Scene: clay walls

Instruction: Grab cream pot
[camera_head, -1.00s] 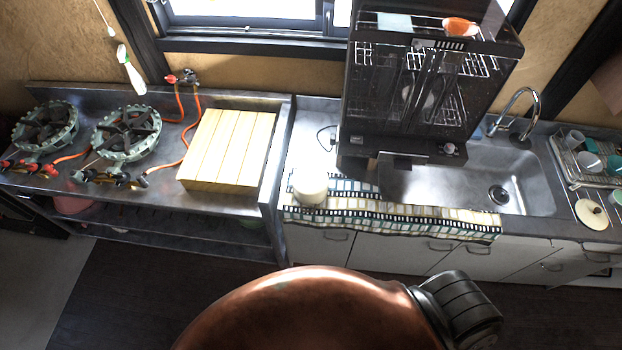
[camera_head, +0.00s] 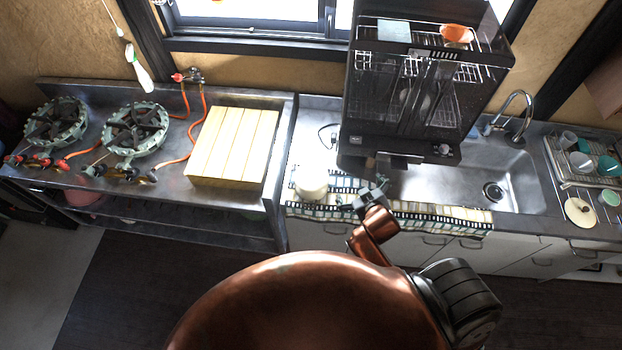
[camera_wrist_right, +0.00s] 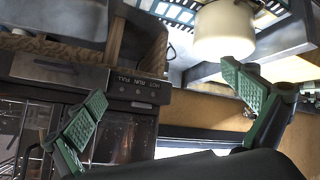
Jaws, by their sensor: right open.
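The cream pot (camera_head: 311,184) stands upright on the counter, at the left end of the patterned cloth (camera_head: 440,216). My right gripper (camera_head: 364,198) is just to the right of the pot in the head view, over the cloth and apart from the pot. In the right wrist view the pot (camera_wrist_right: 224,32) shows at the top, beyond the right-hand finger. The right gripper (camera_wrist_right: 165,88) has its green-padded fingers spread wide with nothing between them. My left gripper is not in view.
A tall black dish cabinet (camera_head: 415,100) stands right behind the gripper, close to the pot. The sink (camera_head: 470,185) is to its right. A yellow slatted board (camera_head: 233,147) and two gas burners (camera_head: 135,130) are to the left.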

